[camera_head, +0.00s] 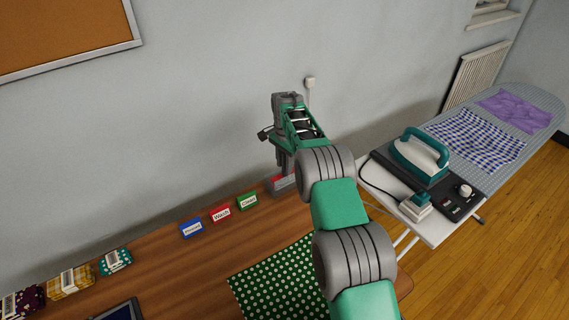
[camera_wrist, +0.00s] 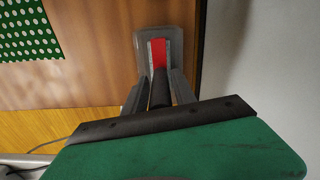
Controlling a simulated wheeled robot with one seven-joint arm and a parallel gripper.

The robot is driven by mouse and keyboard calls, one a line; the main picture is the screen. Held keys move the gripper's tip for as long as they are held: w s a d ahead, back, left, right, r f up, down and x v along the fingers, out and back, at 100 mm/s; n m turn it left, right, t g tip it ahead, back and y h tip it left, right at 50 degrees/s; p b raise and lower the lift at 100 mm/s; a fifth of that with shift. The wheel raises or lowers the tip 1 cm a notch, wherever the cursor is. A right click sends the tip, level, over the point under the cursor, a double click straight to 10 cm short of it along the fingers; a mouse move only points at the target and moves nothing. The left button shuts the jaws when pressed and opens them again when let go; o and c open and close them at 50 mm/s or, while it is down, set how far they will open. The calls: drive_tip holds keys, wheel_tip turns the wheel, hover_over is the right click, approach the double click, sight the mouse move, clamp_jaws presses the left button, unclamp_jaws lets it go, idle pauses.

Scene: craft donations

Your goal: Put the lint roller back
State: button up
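The lint roller, with a dark handle (camera_wrist: 160,92) and a red part (camera_wrist: 158,52), shows in the wrist view. My gripper (camera_wrist: 160,80) has one finger on each side of the handle, and the fingertips appear to close on it. The red end lies within the outline of a grey holder (camera_wrist: 171,38). I cannot tell whether it rests on the holder's bottom. In the head view my gripper (camera_head: 284,164) points down over the grey holder (camera_head: 285,187) at the back right of the table; the roller is mostly hidden there.
The wooden table (camera_head: 180,263) carries blue, red and green label blocks (camera_head: 221,213), folded fabric bundles (camera_head: 70,282) and a green dotted cloth (camera_head: 275,280). The wall is close behind the holder. An ironing board (camera_head: 545,105) with an iron (camera_head: 418,158) stands to the right.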

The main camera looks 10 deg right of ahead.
drive_tip(key=shift+o, duration=1)
wheel_tip(320, 180, up, 13)
drive_tip(key=shift+r, duration=0.2)
drive_tip(key=s+r+n+t, duration=0.1)
drive_tip(key=s+r+n, duration=0.2)
drive_tip(key=s+r, duration=0.4)
drive_tip(key=s+r+n+t, duration=0.1)
drive_tip(key=s+r+n, duration=0.3)
drive_tip(key=s, duration=0.5)
drive_tip(key=s+f+n, duration=0.2)
drive_tip(key=s+f, duration=0.1)
drive_tip(key=s, duration=0.7)
drive_tip(key=s+f+n+t, duration=0.1)
drive_tip(key=s+f+n, duration=0.2)
drive_tip(key=s, duration=0.8)
drive_tip(key=shift+f+t, duration=0.3)
drive_tip(key=shift+f, duration=0.2)
